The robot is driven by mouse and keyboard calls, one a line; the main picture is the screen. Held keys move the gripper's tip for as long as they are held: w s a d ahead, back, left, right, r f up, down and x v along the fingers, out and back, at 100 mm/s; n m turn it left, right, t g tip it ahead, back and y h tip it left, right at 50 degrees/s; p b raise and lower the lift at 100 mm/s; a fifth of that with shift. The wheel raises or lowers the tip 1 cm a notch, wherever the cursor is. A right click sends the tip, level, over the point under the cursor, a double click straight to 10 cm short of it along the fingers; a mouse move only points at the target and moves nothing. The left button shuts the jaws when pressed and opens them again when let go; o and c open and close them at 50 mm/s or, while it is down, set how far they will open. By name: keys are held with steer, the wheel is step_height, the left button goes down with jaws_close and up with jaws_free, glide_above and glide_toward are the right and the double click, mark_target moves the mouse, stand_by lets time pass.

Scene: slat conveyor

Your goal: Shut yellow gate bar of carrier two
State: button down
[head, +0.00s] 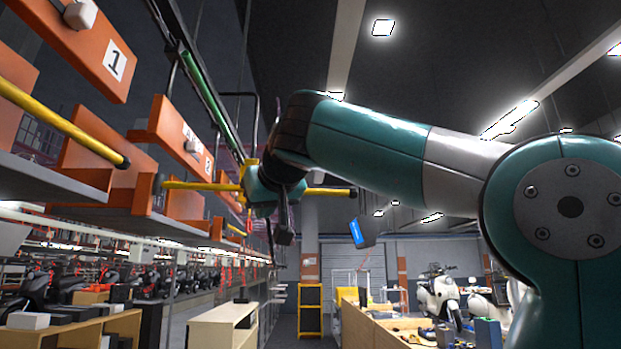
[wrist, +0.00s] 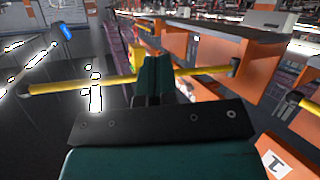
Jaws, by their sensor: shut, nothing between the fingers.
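Carrier two (head: 178,140) is an orange panel hanging at the left of the head view, marked with a 2. Its yellow gate bar (head: 328,191) sticks out from the carrier across the aisle, about level, with a dark free tip. In the wrist view the bar (wrist: 70,86) runs across from its dark joint by the orange panel (wrist: 208,52) at right to its tip at left. My gripper (head: 284,235) is at the bar's middle stretch, hiding part of it. In the wrist view the shut, empty fingers (wrist: 153,72) overlap the bar; I cannot tell whether they touch it.
Carrier one (head: 85,45) hangs nearer at upper left, and its yellow bar (head: 60,122) slants toward carrier two. A dark box with a blue face (head: 357,233) hangs beyond the bar's tip. Shelves (head: 222,325) stand below. The aisle under the bar looks clear.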

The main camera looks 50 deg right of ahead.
steer(key=s+d+r+m+h, duration=0.45)
steer(key=s+d+r, duration=0.25)
steer(key=s+r, duration=0.3)
glide_toward(312, 190)
steer(key=shift+m, duration=0.45)
steer(key=x, duration=0.6)
steer(key=shift+w+r+p, duration=0.15)
steer(key=shift+w+p, duration=0.05)
steer(key=shift+p, duration=0.1)
steer(key=shift+w+d+f, duration=0.2)
steer(key=shift+w+d, duration=0.2)
steer(key=shift+w, duration=0.05)
steer(key=shift+d, duration=0.15)
